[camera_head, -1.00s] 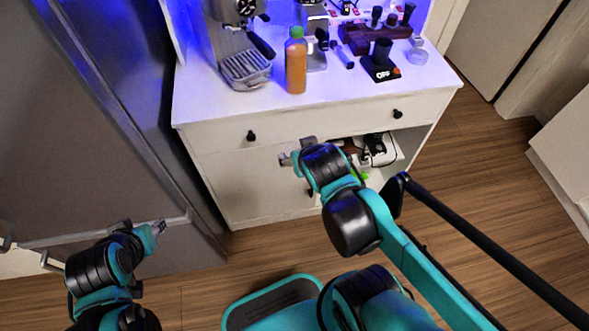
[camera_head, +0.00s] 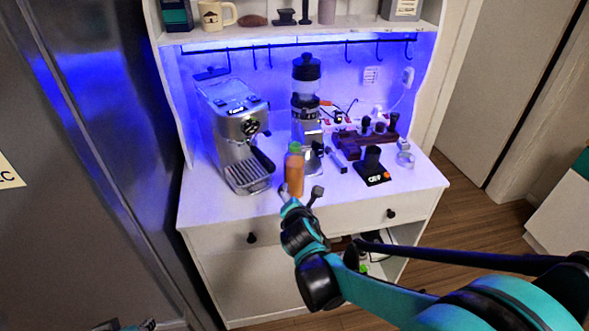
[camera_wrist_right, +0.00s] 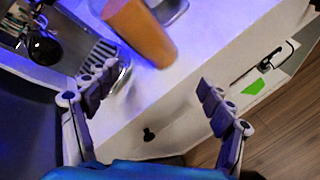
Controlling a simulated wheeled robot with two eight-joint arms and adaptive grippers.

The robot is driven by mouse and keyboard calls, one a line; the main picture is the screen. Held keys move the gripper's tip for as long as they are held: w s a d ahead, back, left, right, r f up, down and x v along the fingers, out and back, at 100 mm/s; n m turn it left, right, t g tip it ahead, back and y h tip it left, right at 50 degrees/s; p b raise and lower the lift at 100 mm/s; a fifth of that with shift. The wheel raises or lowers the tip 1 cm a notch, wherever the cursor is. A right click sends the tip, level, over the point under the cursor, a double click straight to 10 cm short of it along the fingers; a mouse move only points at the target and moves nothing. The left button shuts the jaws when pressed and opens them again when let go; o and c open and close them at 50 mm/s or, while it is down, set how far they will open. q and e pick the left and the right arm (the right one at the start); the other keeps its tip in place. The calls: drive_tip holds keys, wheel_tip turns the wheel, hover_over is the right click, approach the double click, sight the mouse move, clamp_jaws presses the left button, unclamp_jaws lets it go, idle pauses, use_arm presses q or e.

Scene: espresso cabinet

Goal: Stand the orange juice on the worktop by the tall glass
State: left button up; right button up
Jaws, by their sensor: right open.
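The orange juice bottle (camera_head: 294,172), with a green cap, stands upright on the white worktop (camera_head: 222,208), right of the espresso machine. In the right wrist view, the bottle (camera_wrist_right: 138,32) is beyond the fingers. My right gripper (camera_head: 302,196) is open just in front of the bottle, near the worktop's front edge. Its spread fingers (camera_wrist_right: 152,92) show nothing held between them. A faint clear shape (camera_wrist_right: 122,78) beside the left finger may be the tall glass, but I cannot tell. Only a tip of my left gripper (camera_head: 148,324) shows at the bottom edge; its jaws are unclear.
The espresso machine (camera_head: 240,135) stands left of the bottle and the grinder (camera_head: 306,110) behind it. The worktop's front right is clear. An open shelf lies below.

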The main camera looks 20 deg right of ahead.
sight(294, 175)
drive_tip(key=w+n, duration=0.1)
drive_tip(key=n, duration=0.1)
drive_tip(key=w+d+n+t+p, duration=0.1)
drive_tip(key=w+n, duration=0.1)
drive_tip(key=n, duration=0.1)
drive_tip(key=w+n+h, duration=0.1)
drive_tip(key=n, duration=0.1)
drive_tip(key=shift+w+d+r+n+t, duration=0.2)
drive_tip(key=shift+d+r+n+t, duration=0.1)
drive_tip(key=shift+r+n, duration=0.1)
drive_tip(key=shift+w+n+p, duration=0.2)
drive_tip(key=shift+n+p, duration=0.1)
drive_tip(key=shift+n, duration=0.2)
drive_tip(key=shift+w+d+f, duration=0.1)
drive_tip(key=shift+w+f, duration=0.05)
drive_tip(key=shift+w, duration=0.05)
drive_tip(key=b+x, duration=0.2)
drive_tip(key=x, duration=0.5)
drive_tip(key=shift+w+d, duration=0.15)
drive_tip(key=shift+w, duration=0.15)
drive_tip(key=shift+s, duration=0.1)
drive_tip(key=shift+c, duration=0.3)
drive_tip(key=c, duration=1.8)
drive_tip(key=shift+r, duration=0.25)
